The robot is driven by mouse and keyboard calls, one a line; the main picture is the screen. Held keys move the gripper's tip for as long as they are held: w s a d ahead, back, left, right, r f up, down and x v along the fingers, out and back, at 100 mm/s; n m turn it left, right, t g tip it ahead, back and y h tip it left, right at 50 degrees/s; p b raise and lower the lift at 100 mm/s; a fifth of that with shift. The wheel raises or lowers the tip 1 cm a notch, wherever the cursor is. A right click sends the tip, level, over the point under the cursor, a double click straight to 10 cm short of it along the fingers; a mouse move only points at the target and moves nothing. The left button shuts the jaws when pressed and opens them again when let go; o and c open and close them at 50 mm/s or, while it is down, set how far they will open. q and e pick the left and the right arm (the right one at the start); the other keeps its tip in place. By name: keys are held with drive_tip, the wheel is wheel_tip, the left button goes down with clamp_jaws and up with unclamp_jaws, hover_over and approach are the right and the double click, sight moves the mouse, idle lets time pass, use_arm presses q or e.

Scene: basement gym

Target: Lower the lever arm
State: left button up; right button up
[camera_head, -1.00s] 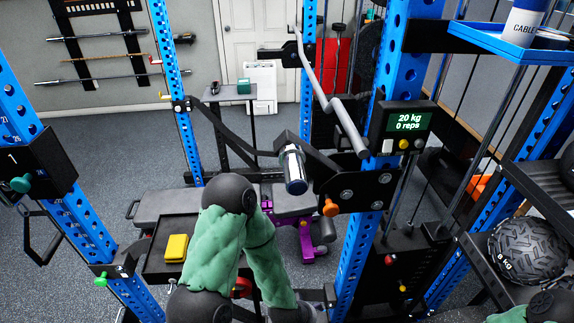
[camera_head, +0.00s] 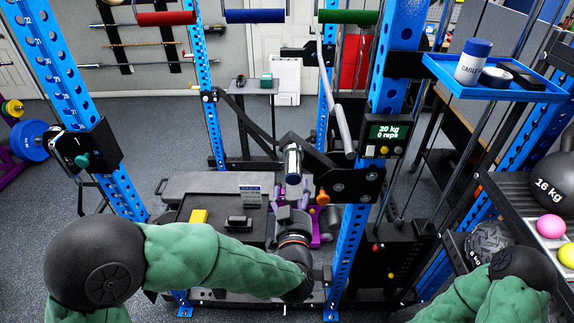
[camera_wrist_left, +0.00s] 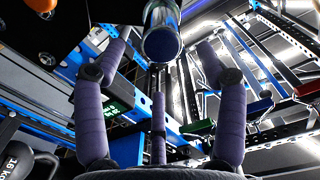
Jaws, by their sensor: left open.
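The black lever arm (camera_head: 326,164) is mounted at the right blue upright. Its chrome sleeve (camera_head: 293,163) points toward me, and its blue-capped end shows at the top of the left wrist view (camera_wrist_left: 162,43). My left gripper (camera_head: 291,193) is just below the sleeve, with its purple fingers pointing up. In the left wrist view the fingers are spread and empty, with the sleeve end beyond and between the outer two. I cannot tell whether any finger touches it. My right arm shows at the lower right, but its gripper is out of view.
The blue uprights (camera_head: 345,253) flank my left arm. A 20 kg display (camera_head: 385,132) is on the right upright. A blue shelf (camera_head: 500,90) holds a white tub (camera_head: 473,62).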

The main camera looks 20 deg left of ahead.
sight(293, 166)
use_arm(q)
drive_tip(key=shift+w+a+r, duration=0.1)
drive_tip(key=shift+r, duration=0.05)
drive_tip(key=x, duration=1)
drive_tip(key=shift+w, duration=0.3)
clamp_jaws()
drive_tip(key=shift+s+a+f+n+b, duration=0.1)
drive_tip(key=shift+a+f+n+b, duration=0.3)
drive_tip(key=shift+b, duration=0.3)
drive_tip(key=shift+s+a+f+n+b, duration=0.1)
drive_tip(key=shift+a+f+b, duration=0.05)
drive_tip(key=shift+f+b, duration=0.5)
drive_tip(key=a+f+n+b, duration=0.2)
drive_tip(key=f+n+b, duration=0.1)
drive_tip(key=f+b, duration=0.2)
drive_tip(key=s+a+f+n+b, duration=0.1)
drive_tip(key=a+f+n+b, duration=0.1)
drive_tip(key=f+b, duration=0.4)
drive_tip(key=shift+n+b, duration=0.5)
drive_tip(key=shift+b, duration=1.55)
drive_tip(key=shift+f, duration=0.15)
drive_tip(key=shift+d+f, duration=0.1)
